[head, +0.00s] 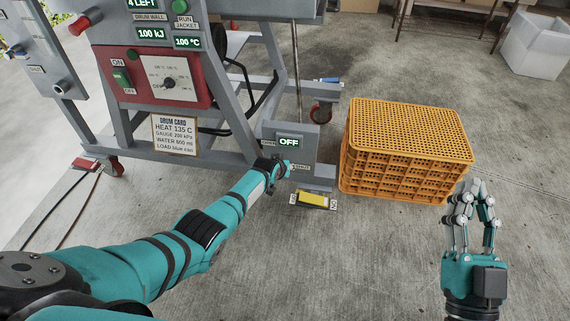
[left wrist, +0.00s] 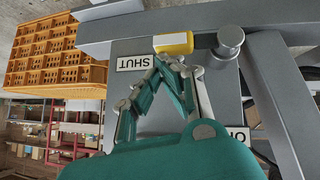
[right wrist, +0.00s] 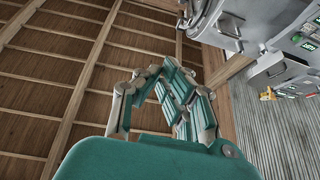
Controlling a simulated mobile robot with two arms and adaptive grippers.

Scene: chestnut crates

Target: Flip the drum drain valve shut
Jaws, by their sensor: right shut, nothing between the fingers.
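The drain valve lever has a yellow grip (left wrist: 173,43) on a round grey pivot (left wrist: 230,40). In the left wrist view the grip points left from the pivot, along the edge of the SHUT label (left wrist: 134,63). A second label (left wrist: 237,133), partly hidden, sits below the pivot. My left gripper (left wrist: 171,62) is shut, its tips just below the yellow grip; whether they touch it I cannot tell. In the head view my left arm hides the lever. My right gripper (head: 477,190) is shut and empty, beside the orange crate.
The grey drum machine frame (head: 230,145) carries a red control panel (head: 155,77) and an OFF display (head: 289,142). An orange crate stack (head: 400,150) stands to its right. A yellow pedal (head: 313,199) lies low by the frame. Concrete floor is clear in front.

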